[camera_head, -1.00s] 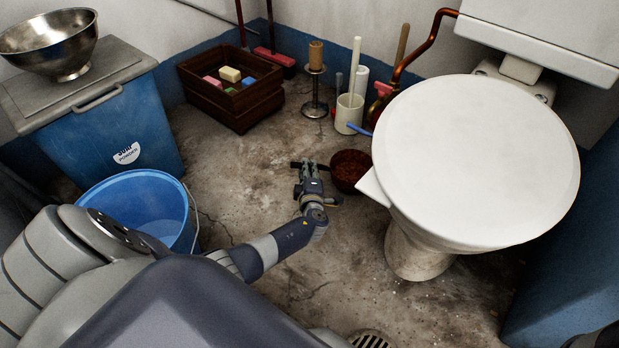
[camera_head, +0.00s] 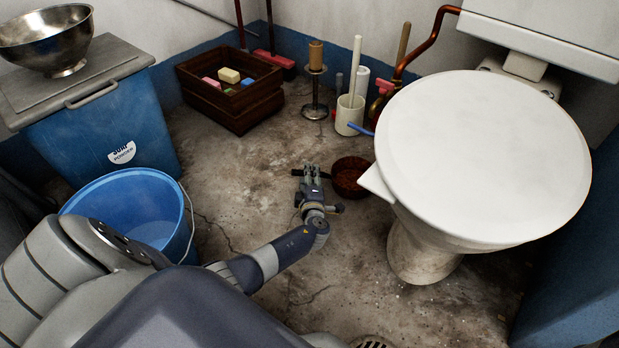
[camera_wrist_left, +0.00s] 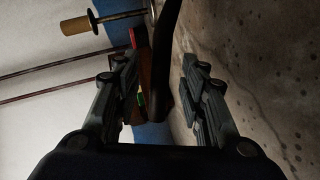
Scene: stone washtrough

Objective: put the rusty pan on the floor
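The rusty pan (camera_head: 351,178) is a round, dark reddish-brown pan on or very near the floor, left of the white toilet. Its dark handle points left, past my left gripper (camera_head: 311,174). In the left wrist view the dark handle (camera_wrist_left: 167,70) runs between the fingers of my left gripper (camera_wrist_left: 160,75), with a gap on each side, so the gripper looks open around it. The pan's bowl is not clear in that view. My right gripper is not in view.
The toilet (camera_head: 480,160) stands close on the right. A blue bucket (camera_head: 135,200) and blue bin (camera_head: 105,125) are at the left. A wooden crate (camera_head: 230,100), candle holder (camera_head: 316,95) and white brush cup (camera_head: 349,115) stand behind. Stone floor (camera_head: 330,250) in front is clear.

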